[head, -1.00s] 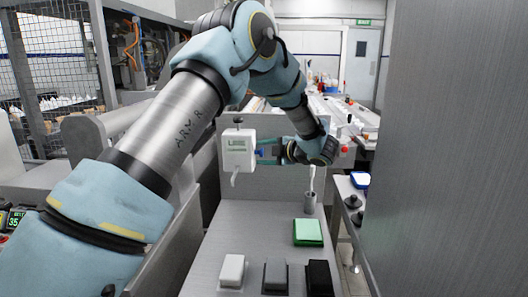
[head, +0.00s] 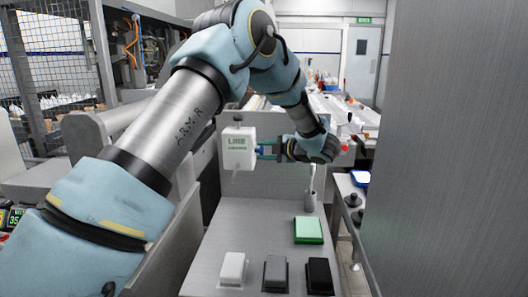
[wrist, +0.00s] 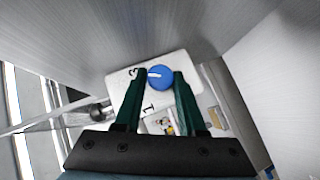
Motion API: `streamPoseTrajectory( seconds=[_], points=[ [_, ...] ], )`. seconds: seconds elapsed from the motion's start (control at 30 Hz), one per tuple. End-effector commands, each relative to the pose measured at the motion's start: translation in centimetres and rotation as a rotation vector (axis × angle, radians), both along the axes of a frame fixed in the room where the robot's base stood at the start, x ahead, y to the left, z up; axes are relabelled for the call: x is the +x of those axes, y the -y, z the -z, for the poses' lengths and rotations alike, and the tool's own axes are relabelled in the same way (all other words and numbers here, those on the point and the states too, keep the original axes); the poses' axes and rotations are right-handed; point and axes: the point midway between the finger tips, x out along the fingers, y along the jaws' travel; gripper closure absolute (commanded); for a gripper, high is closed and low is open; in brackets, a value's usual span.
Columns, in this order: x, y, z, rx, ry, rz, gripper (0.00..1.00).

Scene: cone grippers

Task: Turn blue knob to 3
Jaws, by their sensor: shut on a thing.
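The blue knob (wrist: 160,78) is on the side face of a white box (head: 238,148), which also shows in the wrist view (wrist: 187,63). The knob's white pointer mark points left in the wrist view, towards the printed numeral 3 (wrist: 134,72). A numeral 1 (wrist: 147,109) is printed below. My gripper (wrist: 159,82) has its two green fingers on either side of the knob and is shut on it. In the head view, my gripper (head: 264,150) reaches the box from the right. The rest of the dial is hidden by the knob and fingers.
A green-topped block (head: 308,229) lies on the grey bench (head: 260,215) below. White (head: 233,268), grey (head: 275,272) and black (head: 319,275) blocks stand along its front. A tall grey panel (head: 450,150) bounds the right.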

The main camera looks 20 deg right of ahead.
Motion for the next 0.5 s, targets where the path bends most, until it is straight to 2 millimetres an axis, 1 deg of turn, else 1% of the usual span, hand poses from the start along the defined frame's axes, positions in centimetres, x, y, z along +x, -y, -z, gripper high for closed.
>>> streamPoseTrajectory(
  seconds=[0.27, 0.5],
  points=[
    [0.03, 0.05, -0.51, 0.038, -0.073, -0.001, 1.00],
    [0.15, 0.07, -0.92, 0.119, -0.223, -0.001, 1.00]
  ],
)
